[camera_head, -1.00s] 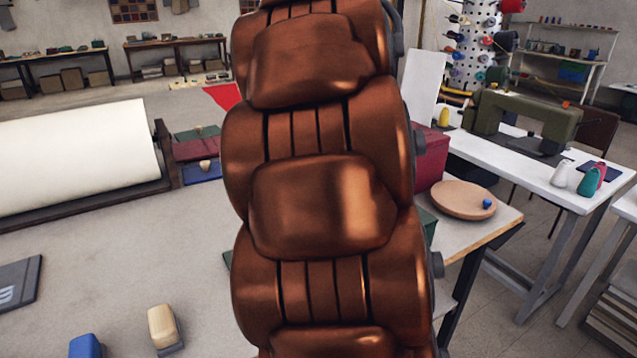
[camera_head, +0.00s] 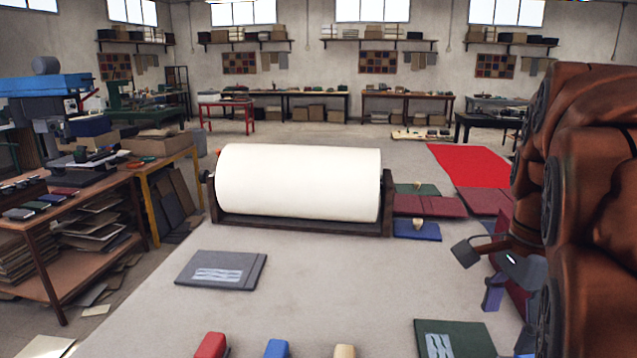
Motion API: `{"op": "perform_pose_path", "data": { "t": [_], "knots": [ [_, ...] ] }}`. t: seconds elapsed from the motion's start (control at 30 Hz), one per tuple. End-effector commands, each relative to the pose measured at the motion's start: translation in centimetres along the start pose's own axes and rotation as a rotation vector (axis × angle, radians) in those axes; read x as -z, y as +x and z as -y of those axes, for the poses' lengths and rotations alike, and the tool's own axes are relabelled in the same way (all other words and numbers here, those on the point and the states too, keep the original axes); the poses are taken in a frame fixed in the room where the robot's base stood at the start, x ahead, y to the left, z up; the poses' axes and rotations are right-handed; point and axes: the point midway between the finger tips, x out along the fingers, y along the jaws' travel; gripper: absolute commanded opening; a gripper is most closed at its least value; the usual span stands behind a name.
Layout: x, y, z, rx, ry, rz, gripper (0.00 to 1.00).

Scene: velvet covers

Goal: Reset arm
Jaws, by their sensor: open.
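My gripper (camera_head: 488,254) shows at the right, its two grey fingers apart and nothing visible between them. My bronze arm fills the right edge and hides part of the table behind it. Below the gripper is a small purple-blue piece (camera_head: 493,293); I cannot tell what it is. A dark red upright panel or box (camera_head: 514,272) is partly hidden behind the gripper and arm.
The pale table holds a large white roll (camera_head: 298,182) on a dark stand, a grey cover (camera_head: 222,270), a green cover (camera_head: 452,340), and dark red (camera_head: 415,205) and blue covers (camera_head: 417,231). Red (camera_head: 210,345), blue (camera_head: 277,348) and cream blocks (camera_head: 344,351) line the front. The table's middle is clear.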

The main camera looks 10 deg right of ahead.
Motion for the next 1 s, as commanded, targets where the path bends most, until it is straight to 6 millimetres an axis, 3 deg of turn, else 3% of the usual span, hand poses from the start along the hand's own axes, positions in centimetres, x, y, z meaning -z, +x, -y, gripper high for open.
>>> {"op": "perform_pose_path", "data": {
  "t": [0.27, 0.6, 0.8, 1.0],
  "knots": [
    [-5.9, 3.9, -2.6, -0.04, -0.523, 0.021, 0.74],
    [-11.5, 9.6, -8.2, -0.103, -1.202, 0.052, 0.74],
    [-13.2, 12.2, -11.3, -0.132, -1.529, 0.068, 0.74],
    [-13.6, 13.4, -12.6, -0.143, -1.667, 0.073, 0.74]
  ]
}}
